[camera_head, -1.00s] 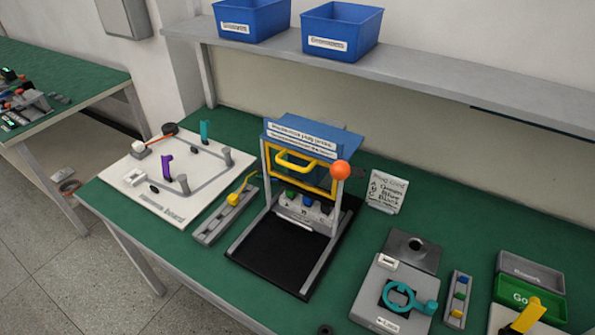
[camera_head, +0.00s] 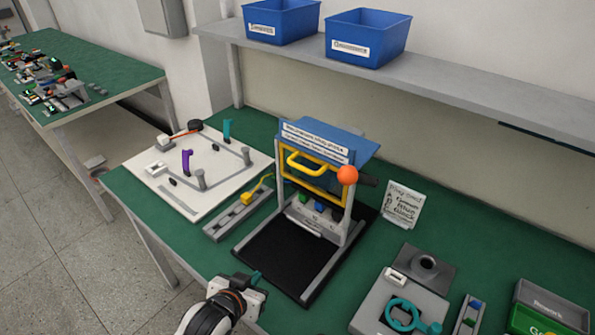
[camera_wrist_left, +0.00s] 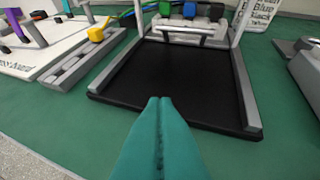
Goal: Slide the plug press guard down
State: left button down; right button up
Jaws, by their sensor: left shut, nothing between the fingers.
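The plug press (camera_head: 318,145) stands on the green bench, with a blue top and an orange ball knob (camera_head: 347,175). Its yellow guard frame with a yellow handle (camera_head: 306,163) is up near the top of the posts, above the plugs. Green and blue plugs (camera_head: 311,203) sit in a grey block beneath it. The black base plate (camera_head: 287,254) is bare. My left gripper (camera_head: 256,278) is shut and empty at the front left edge of the base. In the left wrist view its teal fingertips (camera_wrist_left: 160,102) meet in front of the black plate. My right gripper is out of view.
A white harness board (camera_head: 200,168) and a grey rail with a yellow connector (camera_head: 240,208) lie left of the press. A fixture with a teal ring (camera_head: 403,314) and a printed card (camera_head: 402,204) are on the right. A shelf with blue bins (camera_head: 368,37) runs above.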

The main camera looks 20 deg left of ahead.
pick_arm(q)
jog(key=w+r+m+t+h, duration=0.1)
jog(key=w+r+t+h, duration=0.25)
jog(key=r, duration=0.25)
jog(key=w+d+r+m+t+h, duration=0.1)
jog(key=w+r+t+h, duration=0.1)
jog(key=r+t, duration=0.3)
jog(key=w+r+m+t+h, duration=0.1)
jog(key=w+r+t+h, duration=0.15)
jog(key=r, duration=0.55)
jog(key=p+x, duration=0.4)
jog(key=x, duration=0.6)
jog(key=shift+t, duration=0.3)
jog(key=f, duration=0.4)
jog(key=shift+w+d+f, duration=0.1)
jog(key=shift+w+f, duration=0.1)
jog(key=b, duration=0.9)
send_near(306, 179)
jog(key=w+d+r, duration=0.1)
jog(key=d+r, duration=0.1)
jog(key=shift+d+f, duration=0.15)
jog(key=shift+d, duration=0.05)
